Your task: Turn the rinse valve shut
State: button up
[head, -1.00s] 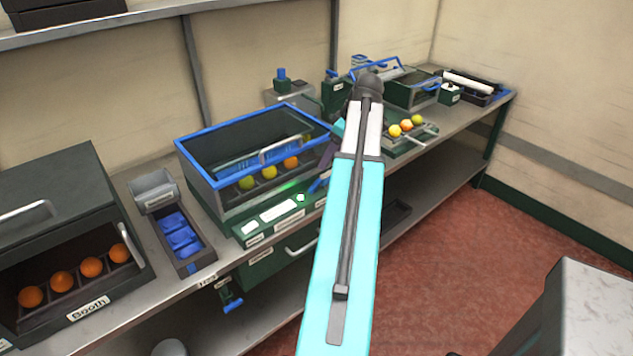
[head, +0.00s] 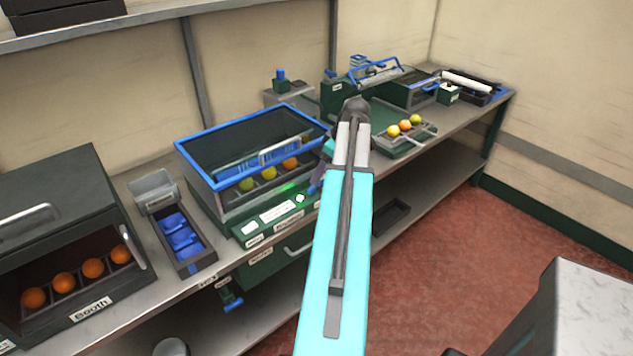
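A blue-handled valve (head: 232,303) hangs under the front edge of the bench, below the blue-rimmed tank; its small label is unreadable, so I cannot tell for sure that it is the rinse valve. A second blue knob (head: 281,75) stands on a grey box behind the tank. My arm crosses the middle of the view. My gripper (head: 318,177) is mostly hidden behind the arm; only a dark part shows by the tank's right front corner, apart from the blue-handled valve. Its fingers cannot be made out.
The blue-rimmed tank (head: 205,180) holds yellow and orange fruit, with a green-lit panel in front. The Booth box (head: 60,180) with oranges stands left, beside a tray of blue items (head: 207,255). A fruit tray (head: 425,135) sits right. Red floor (head: 450,260) is open at right.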

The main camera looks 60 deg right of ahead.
aim_at(314, 189)
jog(key=shift+p+x, duration=0.8)
jog(key=shift+x, duration=2.7)
jog(key=c, duration=0.8)
jog(key=shift+o, duration=0.2)
jog(key=shift+f+m, duration=0.1)
jog(key=shift+m, duration=0.2)
jog(key=shift+a+m+h+b, duration=0.1)
jog(key=shift+m+h+b, duration=0.3)
jog(key=shift+m+b, duration=0.15)
jog(key=shift+m+h+b, duration=0.5)
jog(key=shift+m, duration=0.95)
jog(key=o, duration=0.8)
jog(key=shift+c, duration=0.2)
